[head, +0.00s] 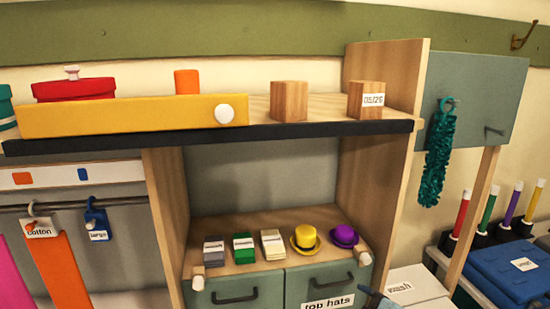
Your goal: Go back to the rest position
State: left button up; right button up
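Neither of my grippers can be made out in the head view. A small blue-grey shape (380,301) is cut off by the bottom edge, right of the label reading "top hats" (328,303); I cannot tell what it is. A yellow hat (305,241) and a purple hat (344,236) sit on the lower wooden shelf. Left of them stand a grey block (214,252), a green block (244,247) and a cream block (272,244), each with a label.
The upper shelf has a dark front edge (290,131) and carries a yellow box (130,115), a red lidded pot (75,90) and wooden blocks (289,101). A teal garland (438,155) hangs at right. A blue case (505,270) lies at lower right.

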jog(key=s+d+f+m+g+h, duration=0.1)
jog(key=s+f+m, duration=1)
jog(key=s+f, duration=1.2)
jog(key=shift+d+f+m+h, duration=0.4)
jog(key=shift+d+f+h, duration=0.45)
jog(key=shift+h, duration=0.25)
